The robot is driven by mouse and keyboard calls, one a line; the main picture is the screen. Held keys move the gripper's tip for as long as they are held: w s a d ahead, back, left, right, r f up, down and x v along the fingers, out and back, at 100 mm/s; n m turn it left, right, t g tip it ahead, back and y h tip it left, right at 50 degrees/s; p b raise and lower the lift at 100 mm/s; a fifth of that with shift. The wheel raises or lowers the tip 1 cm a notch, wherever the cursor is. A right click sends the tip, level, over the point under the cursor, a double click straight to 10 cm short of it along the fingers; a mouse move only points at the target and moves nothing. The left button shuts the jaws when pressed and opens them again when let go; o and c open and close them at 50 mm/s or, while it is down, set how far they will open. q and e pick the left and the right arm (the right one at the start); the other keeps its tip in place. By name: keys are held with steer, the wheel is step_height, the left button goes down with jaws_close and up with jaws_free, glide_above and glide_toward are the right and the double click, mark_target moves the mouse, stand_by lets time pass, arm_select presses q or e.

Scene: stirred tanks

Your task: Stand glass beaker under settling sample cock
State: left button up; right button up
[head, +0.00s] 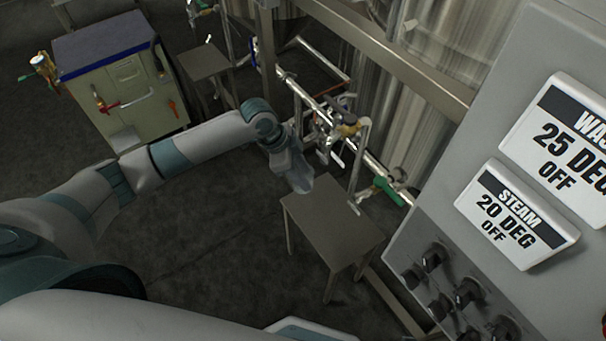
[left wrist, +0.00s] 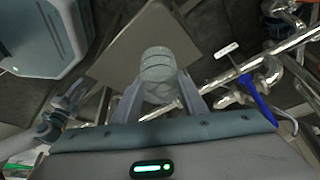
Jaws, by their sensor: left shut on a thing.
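In the head view the gripper mostly hides the beaker. Cocks and fittings (head: 335,125) line the metal pipe behind the gripper. I cannot tell which one is the settling sample cock. My right gripper is not in view.
A second small stand (head: 205,62) is farther back. A beige cabinet (head: 120,85) with a dark top stands at the left. Shiny tanks (head: 440,50) and a frame rail close off the back. A grey control panel (head: 455,265) fills the right side.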

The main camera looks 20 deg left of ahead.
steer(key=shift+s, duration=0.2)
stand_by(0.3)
arm_select(q)
steer(key=shift+r, duration=0.1)
